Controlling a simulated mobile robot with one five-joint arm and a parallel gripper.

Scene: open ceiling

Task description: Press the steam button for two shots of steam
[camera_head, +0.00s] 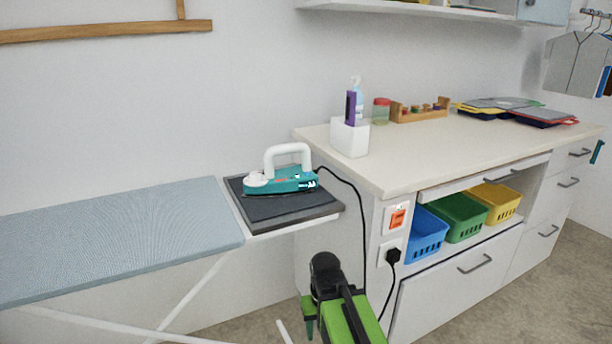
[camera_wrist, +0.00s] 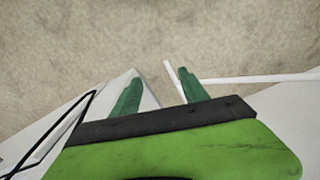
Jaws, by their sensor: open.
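A teal iron (camera_head: 283,180) with a white handle stands on a dark rest pad (camera_head: 285,204) at the right end of the ironing board (camera_head: 120,235). Small light and dark details show on the iron's right side; I cannot tell which is the steam button. My gripper (camera_head: 308,318) is low in front of the cabinet, below and to the right of the iron, and well apart from it. In the wrist view my gripper (camera_wrist: 158,88) shows two separated green fingers pointing over the floor, with nothing between them.
A black cord (camera_head: 362,215) hangs from behind the iron down the cabinet side, near my arm. A red switch (camera_head: 398,218) and a plug (camera_head: 393,256) are on that side. The counter (camera_head: 430,150) holds a white container (camera_head: 349,138). Blue, green and yellow baskets sit below.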

